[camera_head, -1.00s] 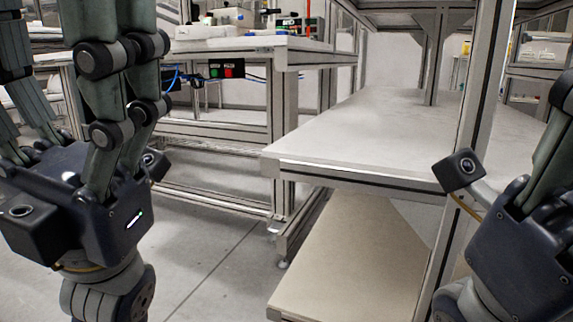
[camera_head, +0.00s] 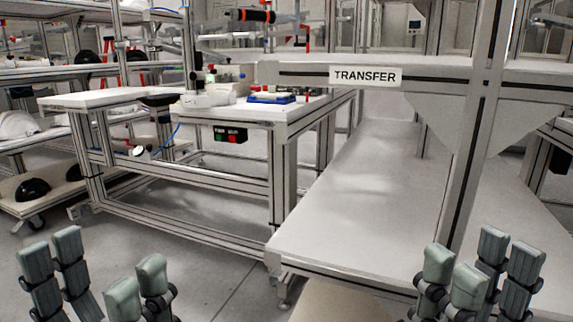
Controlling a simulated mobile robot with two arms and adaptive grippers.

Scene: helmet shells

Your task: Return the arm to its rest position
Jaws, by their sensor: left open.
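My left gripper (camera_head: 94,272) is at the bottom left of the head view. Its grey-green fingers point up and stand well apart, with nothing between them. My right gripper (camera_head: 481,265) is at the bottom right, in front of the transfer rack. Its fingers also point up, spread and empty. Only the finger ends of both grippers show; the palms and arms are below the picture.
A rack with a TRANSFER sign (camera_head: 365,76) and a bare grey shelf (camera_head: 370,190) stands at the right. A workbench (camera_head: 255,112) with a blue tray (camera_head: 271,98) is behind. Black shells (camera_head: 32,189) lie on a left rack. Grey floor (camera_head: 190,265) is open between.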

